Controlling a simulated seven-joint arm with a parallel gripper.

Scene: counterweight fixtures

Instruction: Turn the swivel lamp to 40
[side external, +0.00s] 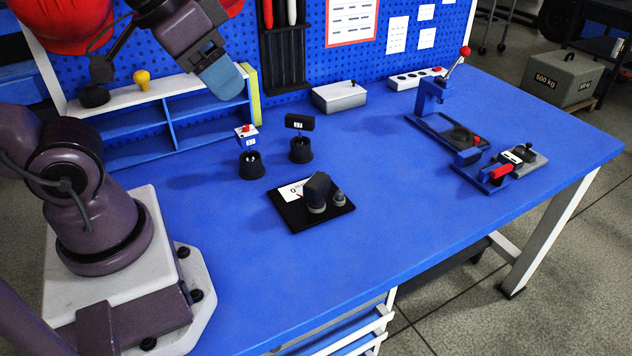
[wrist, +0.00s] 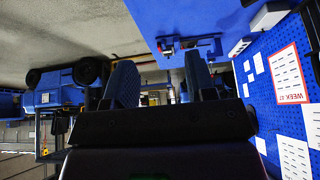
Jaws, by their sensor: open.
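What looks like the swivel lamp (side external: 317,188) stands on a black square base (side external: 297,223) in the middle of the table in the side view. It has a dark blocky head on a grey round foot, with a small grey knob (side external: 339,198) beside it. A white card (side external: 290,190) with a "0" lies on the base, partly hidden by the head. My gripper (side external: 222,84) is high at the upper left, above the shelf and well apart from the lamp. In the wrist view my gripper (wrist: 160,82) shows two separated blue fingers with nothing between them. I cannot make out the lamp there.
Two small black stands (side external: 251,163) (side external: 300,148) are behind the lamp. A blue shelf (side external: 165,115) and a grey box (side external: 340,96) line the pegboard. A blue press (side external: 432,98) and a red-handled clamp (side external: 500,171) are at right. The front table area is clear.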

